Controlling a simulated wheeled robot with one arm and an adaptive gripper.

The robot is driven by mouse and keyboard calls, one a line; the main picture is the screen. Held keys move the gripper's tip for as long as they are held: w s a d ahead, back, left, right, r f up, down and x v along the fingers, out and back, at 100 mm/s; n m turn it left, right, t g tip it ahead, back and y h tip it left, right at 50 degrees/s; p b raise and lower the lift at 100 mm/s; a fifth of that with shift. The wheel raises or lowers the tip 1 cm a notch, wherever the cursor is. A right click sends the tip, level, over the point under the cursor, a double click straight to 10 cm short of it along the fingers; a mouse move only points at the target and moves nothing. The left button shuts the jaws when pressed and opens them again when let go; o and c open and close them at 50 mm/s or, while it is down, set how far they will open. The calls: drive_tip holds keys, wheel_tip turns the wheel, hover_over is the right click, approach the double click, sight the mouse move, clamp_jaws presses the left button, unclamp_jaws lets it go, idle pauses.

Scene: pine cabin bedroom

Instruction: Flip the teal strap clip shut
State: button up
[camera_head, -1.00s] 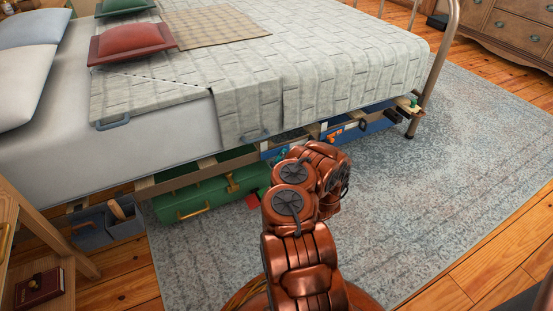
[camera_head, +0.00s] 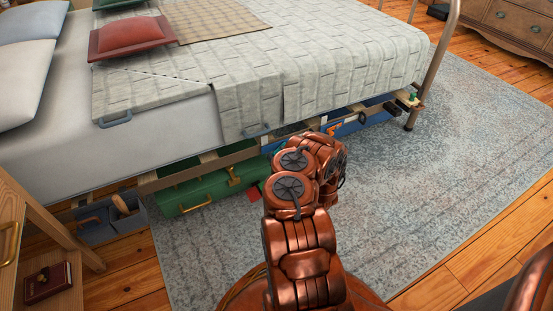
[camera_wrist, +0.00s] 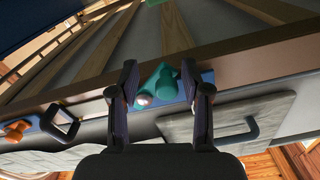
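In the wrist view, a teal piece (camera_wrist: 164,84), apparently the strap clip, lies between the fingers against a blue strip on a wooden rail under the bed. It has a flat angled part and a rounded part; a small pale pink ball shows beside it. I cannot tell how far the clip is open. My gripper (camera_wrist: 159,95) is open, one finger on each side of the teal piece, with no clear contact.
The bed's quilt (camera_head: 330,60) overhangs the rail. A green case (camera_head: 205,190) and a grey caddy (camera_head: 110,222) sit under the bed. A black loop handle (camera_wrist: 60,122) and an orange item (camera_wrist: 15,130) are left in the wrist view. The rug (camera_head: 440,150) is clear at right.

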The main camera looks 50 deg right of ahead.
drive_tip(key=shift+s, duration=0.15)
drive_tip(key=shift+s+f, duration=0.1)
drive_tip(key=shift+s, duration=0.25)
drive_tip(key=v, duration=1.1)
drive_tip(key=shift+a, duration=0.15)
